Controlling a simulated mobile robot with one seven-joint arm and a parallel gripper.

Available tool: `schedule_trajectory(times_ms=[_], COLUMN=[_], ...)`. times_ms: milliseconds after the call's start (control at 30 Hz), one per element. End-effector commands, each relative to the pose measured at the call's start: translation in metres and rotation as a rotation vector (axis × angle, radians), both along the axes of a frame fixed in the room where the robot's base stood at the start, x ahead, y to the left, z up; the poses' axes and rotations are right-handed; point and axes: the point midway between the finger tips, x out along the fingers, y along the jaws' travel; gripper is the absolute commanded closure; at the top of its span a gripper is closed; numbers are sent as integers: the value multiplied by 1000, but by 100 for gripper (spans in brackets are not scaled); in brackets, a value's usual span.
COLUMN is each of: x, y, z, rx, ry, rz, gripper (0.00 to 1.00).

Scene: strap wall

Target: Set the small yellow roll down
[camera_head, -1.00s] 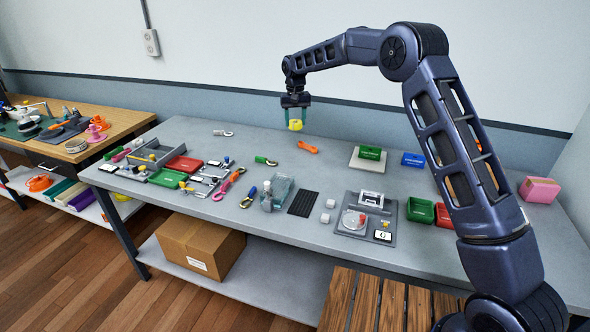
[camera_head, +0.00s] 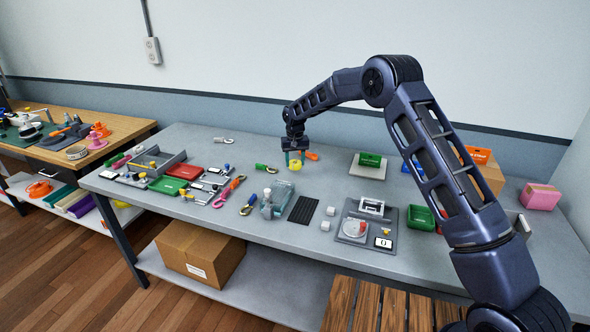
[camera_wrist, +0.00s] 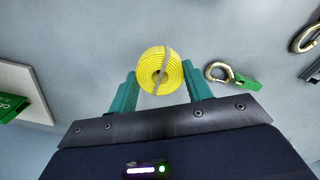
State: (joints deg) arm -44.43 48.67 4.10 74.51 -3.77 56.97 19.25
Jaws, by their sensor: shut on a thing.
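The small yellow roll (camera_head: 296,166) is between the green fingers of my gripper (camera_head: 294,158), at the back middle of the grey table. In the wrist view the yellow roll (camera_wrist: 160,70) shows as a wound coil with a grey band across it. The two green fingertips of my gripper (camera_wrist: 160,85) are at its left and right sides, shut on it. The roll is low over the table; I cannot tell whether it touches the surface.
An orange strap piece (camera_head: 311,156) lies just right of my gripper. A green-ended hook (camera_head: 266,168) lies to its left, and it also shows in the wrist view (camera_wrist: 243,83). A pale board with a green block (camera_head: 370,160) is further right. Bare table lies around the roll.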

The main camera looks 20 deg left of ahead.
Motion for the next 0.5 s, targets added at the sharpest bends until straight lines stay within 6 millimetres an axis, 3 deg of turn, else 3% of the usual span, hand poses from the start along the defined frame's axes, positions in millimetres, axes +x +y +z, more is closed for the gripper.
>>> schedule_trajectory(times_ms=[333, 500], x=[-1, 0], y=[0, 0], z=[-37, -42], rx=[-2, 0], ry=[1, -1], rz=[0, 0], gripper=[73, 73])
